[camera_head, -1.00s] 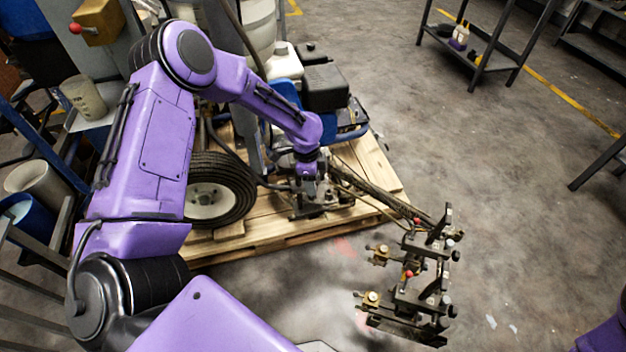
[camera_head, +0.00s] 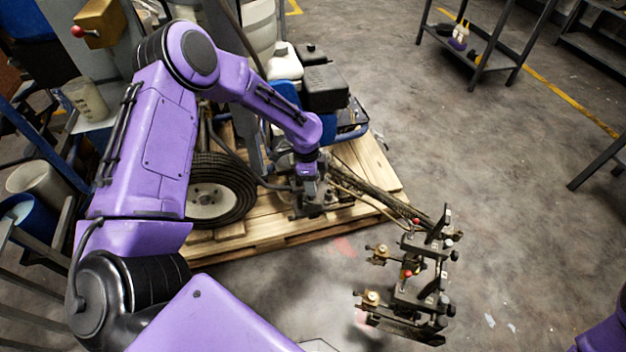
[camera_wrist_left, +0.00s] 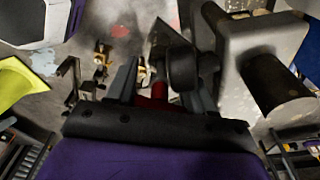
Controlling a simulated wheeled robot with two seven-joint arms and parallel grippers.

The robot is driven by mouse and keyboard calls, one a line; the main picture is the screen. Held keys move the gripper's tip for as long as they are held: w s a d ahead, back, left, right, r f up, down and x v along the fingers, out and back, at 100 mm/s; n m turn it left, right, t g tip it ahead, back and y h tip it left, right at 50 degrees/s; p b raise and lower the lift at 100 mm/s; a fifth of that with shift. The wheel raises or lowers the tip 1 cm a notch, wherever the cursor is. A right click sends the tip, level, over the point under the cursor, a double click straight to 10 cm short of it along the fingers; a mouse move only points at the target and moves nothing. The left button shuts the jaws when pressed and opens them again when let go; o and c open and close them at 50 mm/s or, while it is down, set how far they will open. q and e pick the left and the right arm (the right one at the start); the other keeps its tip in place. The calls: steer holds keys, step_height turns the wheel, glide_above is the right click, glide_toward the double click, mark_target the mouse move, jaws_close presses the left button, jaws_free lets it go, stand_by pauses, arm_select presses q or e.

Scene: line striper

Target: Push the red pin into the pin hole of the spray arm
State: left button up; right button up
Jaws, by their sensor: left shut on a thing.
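My left gripper (camera_head: 308,198) is low over the pallet, beside the machine at the inner end of the spray arm (camera_head: 380,195). In the left wrist view my left gripper (camera_wrist_left: 160,88) is shut on the red pin (camera_wrist_left: 158,91), which shows as a dark red piece between the fingers. A black round part in front hides the pin's far end. The pin hole cannot be made out. The spray arm reaches right to a bracket assembly (camera_head: 410,285) with brass nozzles and red knobs. My right gripper is out of view.
The line striper's wheel (camera_head: 218,192) and engine (camera_head: 325,88) crowd the left gripper. The wooden pallet (camera_head: 265,232) lies beneath. A dark metal shelf (camera_head: 490,55) stands at the back right. The concrete floor between is mostly clear.

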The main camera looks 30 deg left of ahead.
arm_select(q)
steer(key=shift+p, duration=0.55)
stand_by(1.0)
steer(key=shift+f, duration=0.3)
stand_by(0.6)
steer(key=shift+s+r, duration=0.1)
steer(key=shift+r+p, duration=0.2)
steer(key=shift+p, duration=0.15)
steer(key=o, duration=1.1)
steer(key=shift+r, duration=0.1)
steer(key=shift+w+r, duration=0.1)
steer(key=shift+w, duration=0.1)
